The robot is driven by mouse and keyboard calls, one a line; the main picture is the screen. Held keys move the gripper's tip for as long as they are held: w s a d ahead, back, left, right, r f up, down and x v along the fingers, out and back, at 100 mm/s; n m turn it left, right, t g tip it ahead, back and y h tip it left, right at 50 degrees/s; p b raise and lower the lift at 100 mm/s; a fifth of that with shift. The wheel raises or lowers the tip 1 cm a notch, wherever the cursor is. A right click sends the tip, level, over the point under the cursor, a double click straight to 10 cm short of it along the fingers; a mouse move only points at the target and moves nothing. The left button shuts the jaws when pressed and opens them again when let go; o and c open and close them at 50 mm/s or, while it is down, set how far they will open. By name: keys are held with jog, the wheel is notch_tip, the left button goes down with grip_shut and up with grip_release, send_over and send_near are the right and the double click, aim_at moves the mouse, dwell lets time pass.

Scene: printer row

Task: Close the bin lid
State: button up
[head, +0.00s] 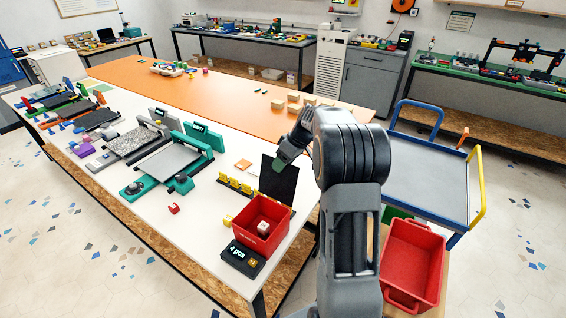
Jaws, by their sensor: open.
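The red bin (245,214) stands near the front right corner of the white table, with a small light block (263,227) inside. Its dark lid (279,184) stands open, roughly upright at the bin's back edge. My gripper (281,163) is at the lid's top edge in the picture, pointing down and left. It is open, with no object seen in it. I cannot tell whether it touches the lid or is in front of or behind it. My arm rises at the right of the bin.
A black display reading "4 pcs" (242,259) sits before the bin. Yellow pieces on a dark strip (235,185) lie left of the lid. Teal and grey machines (175,160) line the table. A red tray (413,262) and a blue-framed cart (425,185) stand right of my arm.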

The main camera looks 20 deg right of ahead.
jog(key=shift+c, duration=0.5)
grip_shut()
jog(key=shift+a+b, duration=0.15)
jog(key=shift+b, duration=0.25)
